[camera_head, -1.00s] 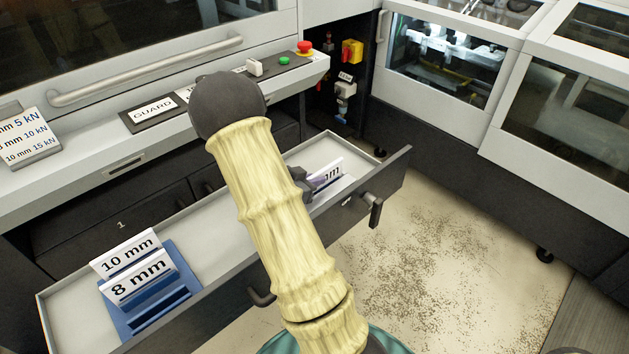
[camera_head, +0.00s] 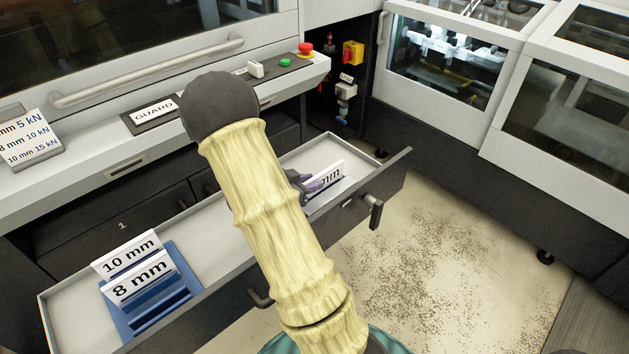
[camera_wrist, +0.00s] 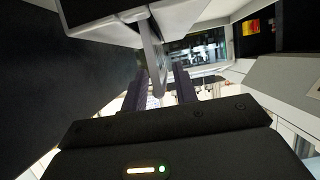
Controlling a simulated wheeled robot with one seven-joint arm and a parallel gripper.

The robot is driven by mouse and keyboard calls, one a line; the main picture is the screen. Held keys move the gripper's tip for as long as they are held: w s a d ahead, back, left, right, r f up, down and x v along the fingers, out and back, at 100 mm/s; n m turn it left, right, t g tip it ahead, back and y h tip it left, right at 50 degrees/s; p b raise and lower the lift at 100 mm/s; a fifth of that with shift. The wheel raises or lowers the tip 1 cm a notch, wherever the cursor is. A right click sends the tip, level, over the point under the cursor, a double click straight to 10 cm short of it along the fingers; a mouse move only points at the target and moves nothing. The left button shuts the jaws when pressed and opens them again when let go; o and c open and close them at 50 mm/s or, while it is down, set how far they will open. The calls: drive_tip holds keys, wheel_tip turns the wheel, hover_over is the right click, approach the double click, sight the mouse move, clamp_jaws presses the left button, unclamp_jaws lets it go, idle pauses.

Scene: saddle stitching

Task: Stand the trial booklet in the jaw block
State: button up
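In the head view my gripper (camera_head: 306,186) is low inside the open drawer, mostly hidden behind my arm. Its purple fingertips are beside a white upright plate (camera_head: 330,174) whose visible lettering ends in "mm". In the wrist view the two dark fingers (camera_wrist: 160,92) stand apart. A pale grey bar (camera_wrist: 151,58) reaches down between or in front of them; I cannot tell what it is or whether it touches them. At the drawer's left, a blue holder (camera_head: 176,262) carries plates marked 10 mm (camera_head: 126,254) and 8 mm (camera_head: 141,281). I cannot identify the booklet or the jaw block.
The drawer (camera_head: 222,222) has bare floor between the holder and my arm. Its dark front (camera_head: 388,172) bears handles. Above is a ledge with a GUARD label (camera_head: 154,111) and a red button (camera_head: 305,48). A force card (camera_head: 30,140) stands at left. Open floor (camera_head: 450,260) lies right.

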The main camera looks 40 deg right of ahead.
drive_tip(key=p+v, duration=0.1)
drive_tip(key=v, duration=0.8)
drive_tip(key=shift+a, duration=0.3)
drive_tip(key=shift+s+r, duration=0.1)
drive_tip(key=shift+r, duration=0.1)
